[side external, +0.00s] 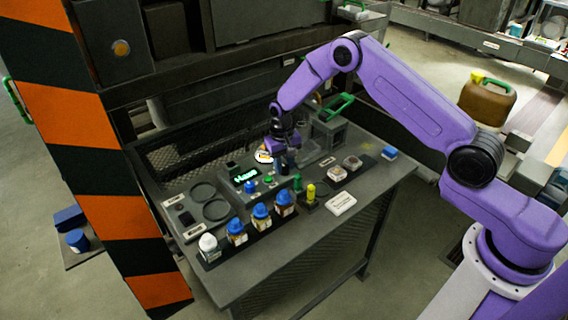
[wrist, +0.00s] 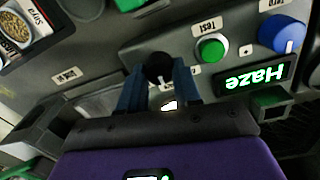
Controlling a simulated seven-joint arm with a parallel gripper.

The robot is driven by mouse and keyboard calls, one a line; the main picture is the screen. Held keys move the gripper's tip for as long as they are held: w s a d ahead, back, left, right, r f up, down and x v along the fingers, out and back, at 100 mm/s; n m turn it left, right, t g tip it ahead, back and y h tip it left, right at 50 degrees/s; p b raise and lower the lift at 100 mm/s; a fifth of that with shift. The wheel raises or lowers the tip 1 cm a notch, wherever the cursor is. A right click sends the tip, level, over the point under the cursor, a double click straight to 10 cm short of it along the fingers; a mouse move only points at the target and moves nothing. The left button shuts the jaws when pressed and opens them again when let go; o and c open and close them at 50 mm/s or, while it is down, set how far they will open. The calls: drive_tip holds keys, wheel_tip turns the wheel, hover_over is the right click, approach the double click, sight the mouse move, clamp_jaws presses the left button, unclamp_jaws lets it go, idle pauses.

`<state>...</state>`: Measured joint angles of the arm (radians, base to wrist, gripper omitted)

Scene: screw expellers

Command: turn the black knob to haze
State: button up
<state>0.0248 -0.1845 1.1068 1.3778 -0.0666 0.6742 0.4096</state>
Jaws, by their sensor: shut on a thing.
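The black knob (wrist: 158,68) stands on the sloped grey panel in the wrist view, between the two blue fingers of my gripper (wrist: 158,82). My gripper is shut on it, with one finger on each side. In the side external view my gripper (side external: 281,158) points down at the panel, and the knob is largely hidden by the fingers. A small display (wrist: 254,77) with green letters reads "Haze", upside down in the wrist view. It also shows in the side external view (side external: 244,176).
A green button (wrist: 210,48) labelled TEST and a blue knob (wrist: 282,33) sit beside the black knob. Blue-capped bottles (side external: 261,215) and a white-capped one (side external: 208,246) stand at the bench front. A green-handled grey device (side external: 328,128) stands behind my gripper.

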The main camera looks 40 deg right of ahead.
drive_tip(key=o, duration=1.1)
drive_tip(key=shift+c, duration=0.2)
drive_tip(key=shift+r, duration=0.1)
wheel_tip(320, 180, up, 17)
drive_tip(key=shift+a+r, duration=0.15)
drive_tip(key=shift+a, duration=0.2)
